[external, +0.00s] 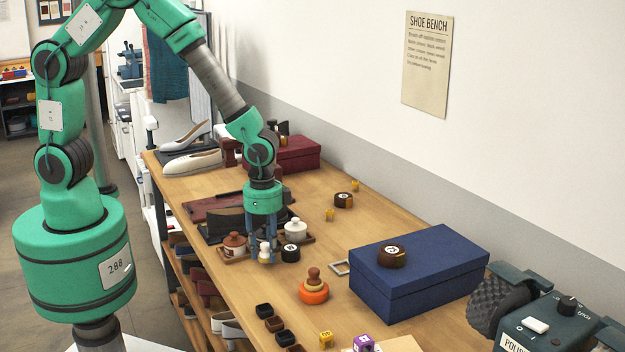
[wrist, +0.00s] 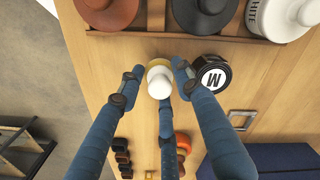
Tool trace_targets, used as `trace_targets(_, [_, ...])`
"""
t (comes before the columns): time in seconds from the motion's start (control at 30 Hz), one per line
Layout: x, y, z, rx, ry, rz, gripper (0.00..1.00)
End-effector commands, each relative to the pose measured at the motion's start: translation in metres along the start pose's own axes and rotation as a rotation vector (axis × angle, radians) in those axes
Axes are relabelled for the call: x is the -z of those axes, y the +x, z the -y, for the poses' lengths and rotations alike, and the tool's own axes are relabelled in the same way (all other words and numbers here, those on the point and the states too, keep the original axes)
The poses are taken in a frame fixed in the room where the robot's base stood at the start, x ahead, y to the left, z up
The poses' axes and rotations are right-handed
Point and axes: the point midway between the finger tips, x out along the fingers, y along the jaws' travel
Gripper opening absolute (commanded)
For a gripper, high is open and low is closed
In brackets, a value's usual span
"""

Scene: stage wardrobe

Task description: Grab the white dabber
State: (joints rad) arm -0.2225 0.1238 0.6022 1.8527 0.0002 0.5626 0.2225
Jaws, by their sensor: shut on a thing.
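The white dabber (external: 265,251) has a white rounded top and a yellowish lower part. It is between the blue fingers of my gripper (external: 263,243), low over the wooden bench; I cannot tell whether its base touches the wood. In the wrist view the white dabber (wrist: 159,83) shows from above, with the fingers of my gripper (wrist: 157,77) closed around it. Its lower part is mostly hidden by its top and the fingers.
A black tin marked M (wrist: 212,73) sits close to the right of the dabber. A wooden rack (wrist: 150,45) with brown, black and white-labelled jars stands just behind. An orange dabber (external: 314,291) and a blue box (external: 420,275) are to the right on the bench (external: 400,215).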

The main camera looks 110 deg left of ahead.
Motion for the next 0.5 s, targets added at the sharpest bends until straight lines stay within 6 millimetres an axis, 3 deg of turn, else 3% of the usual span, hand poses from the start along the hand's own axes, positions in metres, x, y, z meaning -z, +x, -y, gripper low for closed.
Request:
trace_targets(0.3, [0.001,-0.051,0.0,0.001,0.0,-0.003,0.17])
trace_targets(0.5, [0.0,-0.075,0.0,0.0,0.0,-0.001,0.17])
